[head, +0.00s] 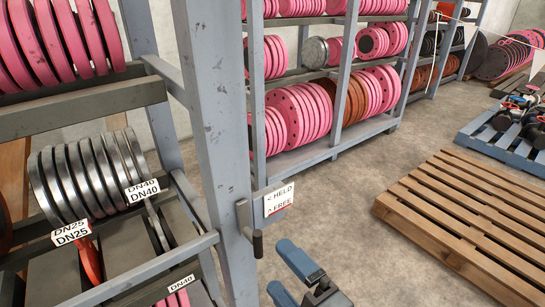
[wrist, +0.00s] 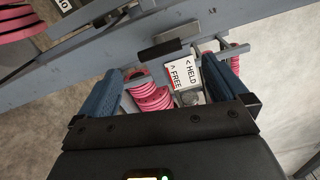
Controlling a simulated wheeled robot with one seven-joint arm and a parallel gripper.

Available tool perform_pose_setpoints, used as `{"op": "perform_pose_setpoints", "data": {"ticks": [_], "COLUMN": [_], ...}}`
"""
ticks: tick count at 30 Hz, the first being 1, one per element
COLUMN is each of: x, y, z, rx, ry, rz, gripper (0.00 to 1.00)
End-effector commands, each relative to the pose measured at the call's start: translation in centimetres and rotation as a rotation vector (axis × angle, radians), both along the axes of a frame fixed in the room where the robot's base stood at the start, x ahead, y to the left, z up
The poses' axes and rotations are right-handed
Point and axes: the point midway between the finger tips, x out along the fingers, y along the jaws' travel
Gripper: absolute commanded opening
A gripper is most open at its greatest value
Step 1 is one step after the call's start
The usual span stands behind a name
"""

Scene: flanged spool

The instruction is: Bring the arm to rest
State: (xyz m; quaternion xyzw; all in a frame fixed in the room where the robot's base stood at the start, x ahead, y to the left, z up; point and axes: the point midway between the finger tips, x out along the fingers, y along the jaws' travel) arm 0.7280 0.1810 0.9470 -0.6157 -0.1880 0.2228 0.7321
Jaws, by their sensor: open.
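My gripper (head: 281,268) is at the bottom centre of the head view, just right of a grey rack post. Its two blue fingers are apart with nothing between them. In the wrist view my gripper (wrist: 166,72) also shows open, facing the rack. A dark lever handle (head: 257,244) on the post hangs to the left of the fingers, apart from them in the head view. The lever handle (wrist: 160,50) lies beyond the fingertips in the wrist view. A HELD/FREE sign (head: 279,199) is fixed beside it.
The near rack post (head: 220,130) stands close to my gripper. Metal flanges (head: 88,172) sit on the left rack. A back rack (head: 335,137) holds pink and rusty flanges. A wooden pallet (head: 470,215) lies at right. Bare floor (head: 345,205) lies between.

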Motion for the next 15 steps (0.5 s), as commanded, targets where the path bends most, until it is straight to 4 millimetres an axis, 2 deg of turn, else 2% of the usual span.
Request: {"op": "perform_pose_setpoints", "data": {"ticks": [5,10,15], "x": [-1.8,-6.7,-12.5], "y": [-1.6,-5.6,-9.9], "z": [-1.6,-4.5,-5.9], "rx": [-0.083,-0.325,-0.625], "ry": [-0.003,-0.024,-0.059], "rz": [-0.054,-0.174,-0.269], "gripper": [1.00,1.00,1.00]}}
